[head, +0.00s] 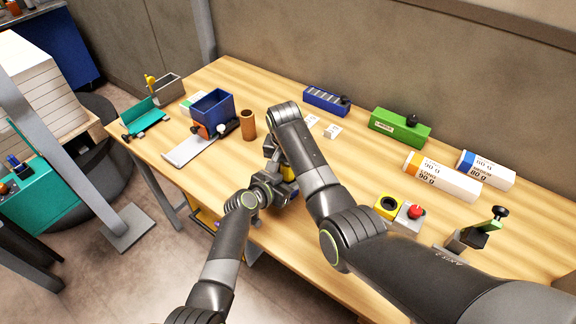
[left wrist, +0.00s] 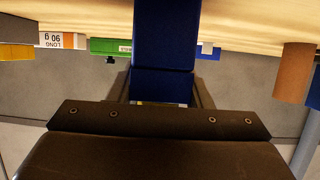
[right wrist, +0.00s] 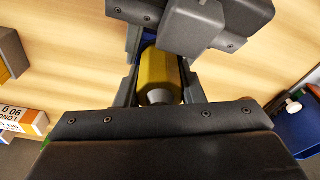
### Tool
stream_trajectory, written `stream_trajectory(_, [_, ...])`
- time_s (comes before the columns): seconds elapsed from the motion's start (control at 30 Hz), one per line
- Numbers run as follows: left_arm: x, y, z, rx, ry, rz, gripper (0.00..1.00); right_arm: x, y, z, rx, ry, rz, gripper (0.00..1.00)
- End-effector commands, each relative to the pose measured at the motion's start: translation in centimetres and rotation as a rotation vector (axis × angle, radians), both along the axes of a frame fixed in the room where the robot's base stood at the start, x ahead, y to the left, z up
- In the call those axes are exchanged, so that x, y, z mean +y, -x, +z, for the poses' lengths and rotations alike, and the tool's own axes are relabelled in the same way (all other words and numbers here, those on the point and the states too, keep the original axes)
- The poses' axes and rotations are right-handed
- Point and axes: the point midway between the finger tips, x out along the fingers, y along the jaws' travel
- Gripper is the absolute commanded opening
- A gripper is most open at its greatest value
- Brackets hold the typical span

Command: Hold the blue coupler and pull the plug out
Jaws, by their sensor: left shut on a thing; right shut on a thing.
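The blue coupler (left wrist: 163,85) is a blue block between the fingers of my left gripper (head: 282,190) in the left wrist view. The left gripper is shut on it over the front part of the table. The yellow plug (right wrist: 158,70) is a rounded yellow body with a grey end, between the fingers of my right gripper (head: 284,166), which is shut on it. A bit of blue shows beyond the plug in the right wrist view. In the head view the grippers are close together and hide most of both parts. I cannot tell whether plug and coupler are still joined.
On the wooden table (head: 350,186) stand a blue bin (head: 212,108), a brown cylinder (head: 248,126), a green box (head: 400,128) and a blue tray (head: 326,101). White cartons (head: 455,182) and a red button box (head: 411,215) are at right.

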Motion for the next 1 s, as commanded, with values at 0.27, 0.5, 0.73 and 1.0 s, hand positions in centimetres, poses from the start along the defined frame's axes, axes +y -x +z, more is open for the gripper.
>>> stream_trajectory(0.27, [0.1,0.0,-0.1,0.001,-0.002,0.001,0.18,0.0,-0.1,1.1,-0.002,0.000,0.000,0.02])
stream_trajectory(0.5, [0.1,0.0,-0.1,0.002,-0.001,0.000,0.18,0.0,0.0,2.0,-0.002,0.000,0.000,0.02])
stream_trajectory(0.73, [0.0,0.0,-0.1,0.002,-0.001,0.000,0.18,0.0,0.0,2.9,-0.001,-0.001,0.000,0.02])
stream_trajectory(1.0, [0.0,0.0,-0.1,0.002,-0.001,0.000,0.18,0.0,0.0,4.0,-0.002,0.000,0.000,0.02])
